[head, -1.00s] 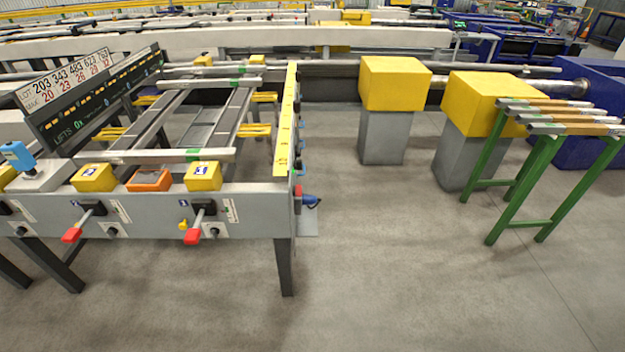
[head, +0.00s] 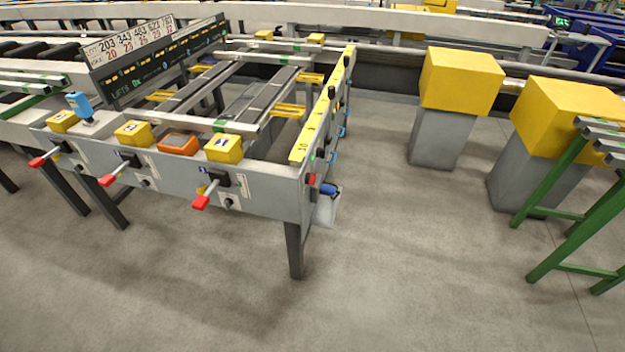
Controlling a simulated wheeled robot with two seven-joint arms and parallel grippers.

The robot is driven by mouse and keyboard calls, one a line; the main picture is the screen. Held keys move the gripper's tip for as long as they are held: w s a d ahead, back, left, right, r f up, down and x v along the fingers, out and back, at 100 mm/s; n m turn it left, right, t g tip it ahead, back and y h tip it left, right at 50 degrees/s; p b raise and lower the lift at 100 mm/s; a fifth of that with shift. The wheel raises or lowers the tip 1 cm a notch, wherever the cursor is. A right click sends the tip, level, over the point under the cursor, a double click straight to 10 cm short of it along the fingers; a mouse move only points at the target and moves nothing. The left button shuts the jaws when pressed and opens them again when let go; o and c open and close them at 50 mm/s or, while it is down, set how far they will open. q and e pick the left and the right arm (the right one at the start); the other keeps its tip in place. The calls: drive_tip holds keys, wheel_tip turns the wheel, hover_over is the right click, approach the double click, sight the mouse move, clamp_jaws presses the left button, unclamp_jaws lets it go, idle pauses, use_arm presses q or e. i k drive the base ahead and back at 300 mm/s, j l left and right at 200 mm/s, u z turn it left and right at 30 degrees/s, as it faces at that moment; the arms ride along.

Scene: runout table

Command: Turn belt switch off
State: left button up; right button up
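The runout table (head: 265,198) stands at the left and centre of the head view. Its front panel carries several red-handled levers, among them a left one (head: 38,161), a middle one (head: 108,180) and a right one (head: 201,201). Small black knobs sit beside the levers, one near the right lever (head: 229,203). I cannot tell which of these is the belt switch, as the labels are too small to read. Yellow boxes with blue signs (head: 224,148) and an orange box (head: 178,143) sit on top. Neither of my grippers is in view.
A black display board (head: 165,65) with numbers rises behind the boxes. Yellow blocks on grey pedestals (head: 440,139) and a green stand (head: 558,183) are at the right. A blue object (head: 328,189) juts from the table's right end. The front floor (head: 400,280) is clear.

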sight(311, 178)
drive_tip(key=i+l+u, duration=0.4)
drive_tip(key=l, duration=0.35)
drive_tip(key=i+l+u, duration=0.4)
drive_tip(key=l, duration=0.5)
drive_tip(key=i+l+u, duration=0.25)
drive_tip(key=l+u, duration=0.15)
drive_tip(key=l, duration=0.55)
drive_tip(key=i+l+u, duration=0.1)
drive_tip(key=l+u, duration=0.3)
drive_tip(key=l, duration=0.6)
drive_tip(key=k+l+u, duration=0.1)
drive_tip(key=l+u, duration=0.35)
drive_tip(key=l, duration=0.6)
